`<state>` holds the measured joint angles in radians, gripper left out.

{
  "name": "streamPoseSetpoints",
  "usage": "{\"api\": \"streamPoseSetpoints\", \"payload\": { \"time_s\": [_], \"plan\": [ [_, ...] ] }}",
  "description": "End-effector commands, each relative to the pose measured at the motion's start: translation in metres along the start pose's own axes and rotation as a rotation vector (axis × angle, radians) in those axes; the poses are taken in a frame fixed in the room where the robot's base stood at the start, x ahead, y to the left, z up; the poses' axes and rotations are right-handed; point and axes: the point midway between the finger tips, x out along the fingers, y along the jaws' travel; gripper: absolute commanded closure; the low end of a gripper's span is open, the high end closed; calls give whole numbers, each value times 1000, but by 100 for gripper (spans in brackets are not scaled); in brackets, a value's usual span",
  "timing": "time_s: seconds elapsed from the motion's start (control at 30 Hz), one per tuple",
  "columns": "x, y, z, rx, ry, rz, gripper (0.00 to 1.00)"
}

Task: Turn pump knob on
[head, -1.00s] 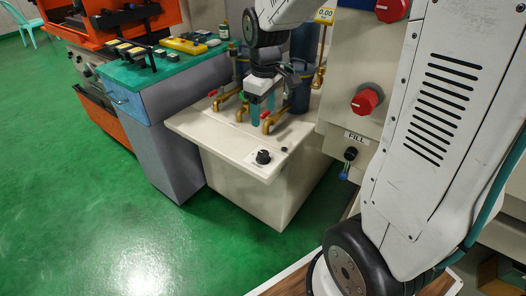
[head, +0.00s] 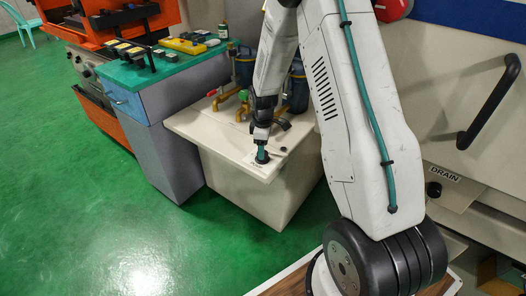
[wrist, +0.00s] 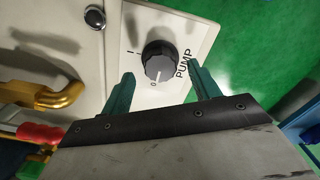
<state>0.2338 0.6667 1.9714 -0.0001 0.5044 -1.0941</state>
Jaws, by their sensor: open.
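The pump knob (wrist: 159,60) is a black round knob with a white pointer line, on a white label plate (wrist: 192,22) marked PUMP, with 0 and I marks. In the wrist view its pointer line is toward the 0 mark. My gripper (wrist: 160,83) is open, with one teal finger on each side just short of the knob. I cannot tell whether either finger touches it. In the head view my gripper (head: 261,155) is over the front corner of the cream tank unit (head: 222,138) and covers most of the knob.
A small round silver button (wrist: 95,17) is near the knob. Brass pipes (wrist: 52,97) with a red handle (wrist: 40,134) lie to the left in the wrist view. A green-topped bench (head: 150,72) stands left of the unit. The green floor in front is clear.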

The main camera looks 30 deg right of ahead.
Motion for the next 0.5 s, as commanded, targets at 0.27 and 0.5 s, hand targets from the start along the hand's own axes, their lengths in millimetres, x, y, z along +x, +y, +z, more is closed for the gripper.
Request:
{"api": "streamPoseSetpoints", "payload": {
  "time_s": [0.27,0.5],
  "plan": [
    [25,0,0,0,0,1,39],
    [25,0,0,0,0,1,39]
  ]
}}
